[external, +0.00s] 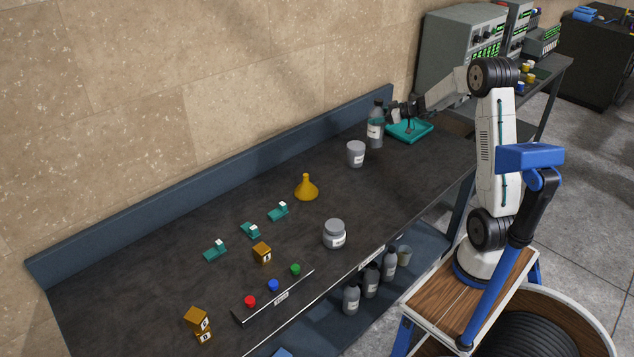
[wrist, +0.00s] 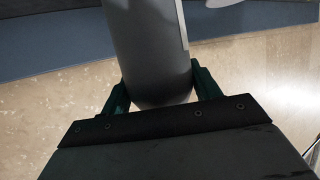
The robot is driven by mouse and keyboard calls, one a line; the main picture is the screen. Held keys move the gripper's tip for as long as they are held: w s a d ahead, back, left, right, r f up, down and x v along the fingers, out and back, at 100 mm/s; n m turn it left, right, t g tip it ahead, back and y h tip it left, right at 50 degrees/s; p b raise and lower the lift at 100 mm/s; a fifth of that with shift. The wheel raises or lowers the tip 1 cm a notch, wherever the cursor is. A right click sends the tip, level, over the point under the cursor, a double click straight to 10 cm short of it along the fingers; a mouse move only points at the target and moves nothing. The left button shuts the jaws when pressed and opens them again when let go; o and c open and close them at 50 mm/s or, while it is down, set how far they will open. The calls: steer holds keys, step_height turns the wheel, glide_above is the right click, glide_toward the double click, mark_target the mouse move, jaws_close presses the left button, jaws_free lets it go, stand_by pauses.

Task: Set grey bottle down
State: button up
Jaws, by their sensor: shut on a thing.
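The grey bottle (external: 376,130) has a dark cap and a pale label and stands upright at the far end of the bench, near the back ledge. My gripper (external: 390,110) reaches it from the right and is shut on it. In the wrist view the smooth grey bottle (wrist: 150,50) sits between the two dark green fingers of my gripper (wrist: 158,92). I cannot tell whether the bottle's base touches the bench top or is slightly above it.
On the dark bench (external: 150,285), a teal tray (external: 408,131) lies just right of the bottle and a grey jar (external: 356,153) stands just left. A yellow funnel (external: 306,189) and another jar (external: 335,235) stand farther left. Several bottles stand on the lower shelf.

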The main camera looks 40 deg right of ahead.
steer(key=shift+s+f, duration=0.1)
steer(key=shift+f, duration=1.65)
steer(key=o, duration=1.4)
steer(key=shift+o, duration=0.2)
